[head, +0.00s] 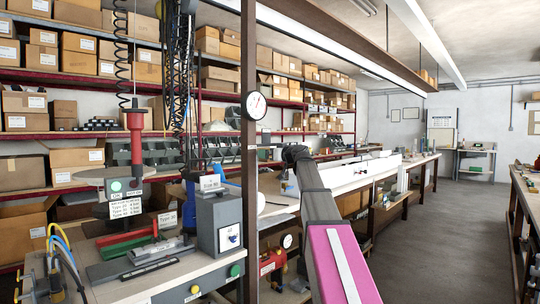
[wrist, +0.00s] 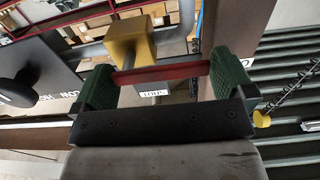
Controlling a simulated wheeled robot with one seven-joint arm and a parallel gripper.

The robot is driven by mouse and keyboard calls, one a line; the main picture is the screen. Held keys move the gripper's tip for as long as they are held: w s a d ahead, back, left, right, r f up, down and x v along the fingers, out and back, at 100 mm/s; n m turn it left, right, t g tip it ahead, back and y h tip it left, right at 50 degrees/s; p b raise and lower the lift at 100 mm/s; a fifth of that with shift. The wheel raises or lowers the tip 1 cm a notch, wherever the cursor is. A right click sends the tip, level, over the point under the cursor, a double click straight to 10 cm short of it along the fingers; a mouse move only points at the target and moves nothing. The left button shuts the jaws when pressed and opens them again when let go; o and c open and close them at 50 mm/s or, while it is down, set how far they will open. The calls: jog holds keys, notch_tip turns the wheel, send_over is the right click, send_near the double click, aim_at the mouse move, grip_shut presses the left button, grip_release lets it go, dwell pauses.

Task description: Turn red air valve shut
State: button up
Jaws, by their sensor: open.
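In the wrist view, a flat red handle (wrist: 160,74), apparently the valve lever, lies crosswise between the green finger pads of my gripper (wrist: 160,79). My gripper is open, one pad near each end of the handle. I cannot tell whether either pad touches it. A yellow block (wrist: 130,40) sits just behind the handle, by a grey pipe. A small white label (wrist: 154,93) reading SHUT, upside down, shows beyond the handle. In the head view my pink and grey arm reaches forward; my gripper and the valve cannot be made out there.
A dark panel with a black round knob (wrist: 17,88) is left in the wrist view. A yellow-ended coiled cord (wrist: 262,118) hangs at right. In the head view, a dark post (head: 249,150) with a gauge (head: 256,105) stands left of my arm. The aisle floor (head: 440,230) is clear.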

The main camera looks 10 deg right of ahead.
jog(key=shift+w+a, duration=0.15)
jog(key=shift+w, duration=0.1)
jog(key=c, duration=0.9)
jog(key=shift+c, duration=0.2)
